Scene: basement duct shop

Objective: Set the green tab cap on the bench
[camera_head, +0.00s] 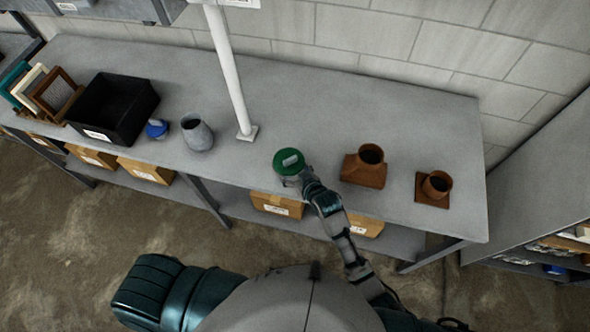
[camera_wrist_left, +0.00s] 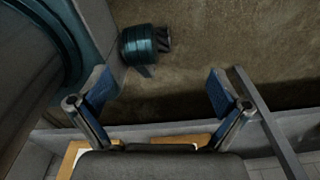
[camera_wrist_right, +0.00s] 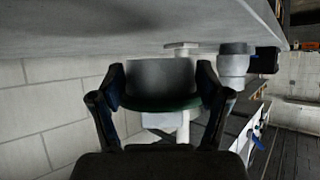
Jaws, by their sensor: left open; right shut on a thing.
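The green tab cap (camera_head: 289,161) has a green top with a pale raised tab and a grey round body. It is over the front part of the grey bench (camera_head: 330,115) in the head view. My right gripper (camera_head: 301,182) is shut on its grey body, which shows between the fingers in the right wrist view (camera_wrist_right: 160,78). That view looks upside down, with the green rim low. A narrow gap seems to part cap and bench. My left gripper (camera_wrist_left: 160,82) is open and empty above the floor, outside the head view.
A white post (camera_head: 230,70) stands left of the cap. Two brown duct fittings (camera_head: 364,170) (camera_head: 434,188) stand to the right. Further left are a grey cone fitting (camera_head: 197,134), a blue-topped cap (camera_head: 157,130) and a black bin (camera_head: 108,105). The bench behind the cap is clear.

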